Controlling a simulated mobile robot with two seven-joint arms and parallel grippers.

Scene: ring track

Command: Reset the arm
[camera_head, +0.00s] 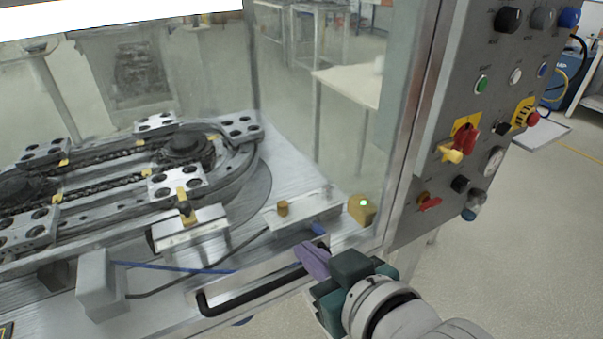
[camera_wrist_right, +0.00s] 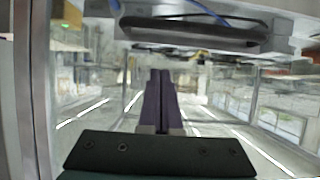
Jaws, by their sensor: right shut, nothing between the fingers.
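My right gripper (camera_head: 312,260) is in front of the enclosure near the right end of the black door handle (camera_head: 255,292). Its purple fingers are together and hold nothing. In the right wrist view the two fingers (camera_wrist_right: 160,85) lie side by side, with the black handle (camera_wrist_right: 190,32) above them and apart from them. The glass behind is blurred and reflective. My left gripper is not in either view.
The oval ring track (camera_head: 110,180) with several carriages lies behind the glass. A control panel (camera_head: 490,130) with buttons, a yellow-and-red switch (camera_head: 460,140) and a gauge stands at right. Open floor (camera_head: 530,250) lies at lower right.

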